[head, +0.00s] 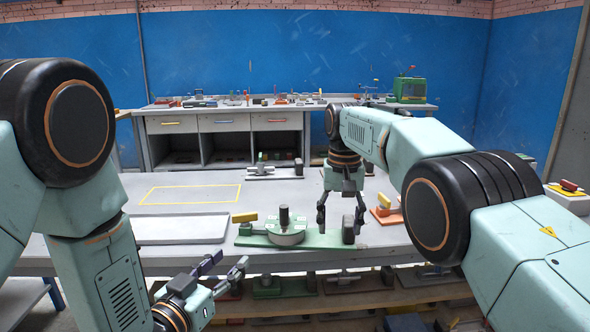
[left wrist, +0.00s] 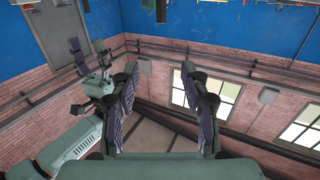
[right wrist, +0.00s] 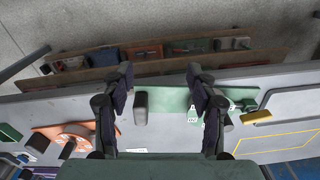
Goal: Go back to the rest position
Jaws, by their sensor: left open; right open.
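My left gripper (head: 226,263) is open and empty, low in front of the table's near edge in the head view. In the left wrist view its fingers (left wrist: 159,85) are spread, with only walls and windows beyond and no object between them. My right gripper (head: 340,228) points down, open, over the right end of a green fixture board (head: 318,238). A dark upright block (head: 348,232) on that board shows by its right finger. In the right wrist view this block (right wrist: 140,106) appears between the spread fingers (right wrist: 160,85), not gripped.
A shelf with several parts (head: 330,284) runs below the near edge.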

